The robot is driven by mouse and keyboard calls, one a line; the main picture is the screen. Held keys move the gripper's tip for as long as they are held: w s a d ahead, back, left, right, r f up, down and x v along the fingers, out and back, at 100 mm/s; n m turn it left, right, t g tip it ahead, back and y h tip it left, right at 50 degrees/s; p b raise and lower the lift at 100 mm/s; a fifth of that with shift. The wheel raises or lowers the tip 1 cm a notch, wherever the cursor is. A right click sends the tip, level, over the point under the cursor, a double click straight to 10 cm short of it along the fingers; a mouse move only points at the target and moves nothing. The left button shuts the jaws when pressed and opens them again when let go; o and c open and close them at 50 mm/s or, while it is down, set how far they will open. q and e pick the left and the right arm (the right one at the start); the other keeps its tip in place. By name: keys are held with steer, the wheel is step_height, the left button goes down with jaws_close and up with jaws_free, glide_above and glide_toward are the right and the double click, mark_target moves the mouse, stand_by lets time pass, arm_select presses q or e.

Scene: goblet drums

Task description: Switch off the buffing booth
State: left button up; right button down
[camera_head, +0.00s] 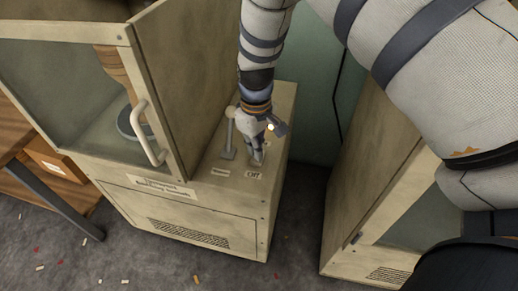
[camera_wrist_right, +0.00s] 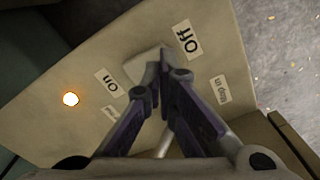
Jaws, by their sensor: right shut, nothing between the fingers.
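The buffing booth (camera_head: 160,120) is a beige cabinet with a glass front at the left. The ledge on its right side bears a switch, an upright grey lever (camera_head: 229,133) and labels. My right gripper (camera_head: 257,157) points down at this ledge, shut and empty. In the right wrist view its fingertips (camera_wrist_right: 160,75) are at a pale switch (camera_wrist_right: 143,66) between an "On" label (camera_wrist_right: 110,84) and an "Off" label (camera_wrist_right: 187,39). The fingers partly hide the switch; I cannot tell contact or its setting. An indicator lamp (camera_wrist_right: 70,99) glows orange-white. My left gripper is not in view.
A white door handle (camera_head: 148,135) stands out from the booth's front. A wooden drum (camera_head: 115,68) shows behind the glass. A second beige cabinet (camera_head: 365,200) stands at the right, with a floor gap between. A wooden table (camera_head: 20,190) is at the far left.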

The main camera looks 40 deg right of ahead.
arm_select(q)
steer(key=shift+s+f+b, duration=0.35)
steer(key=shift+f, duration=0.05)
arm_select(e)
steer(key=shift+f, duration=1.2)
stand_by(0.4)
steer(key=shift+r+p, duration=1.5)
steer(key=shift+r, duration=2.15)
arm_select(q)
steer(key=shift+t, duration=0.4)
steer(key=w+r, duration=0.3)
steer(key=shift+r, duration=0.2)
arm_select(e)
steer(key=shift+f, duration=0.1)
steer(key=shift+s+f, duration=0.1)
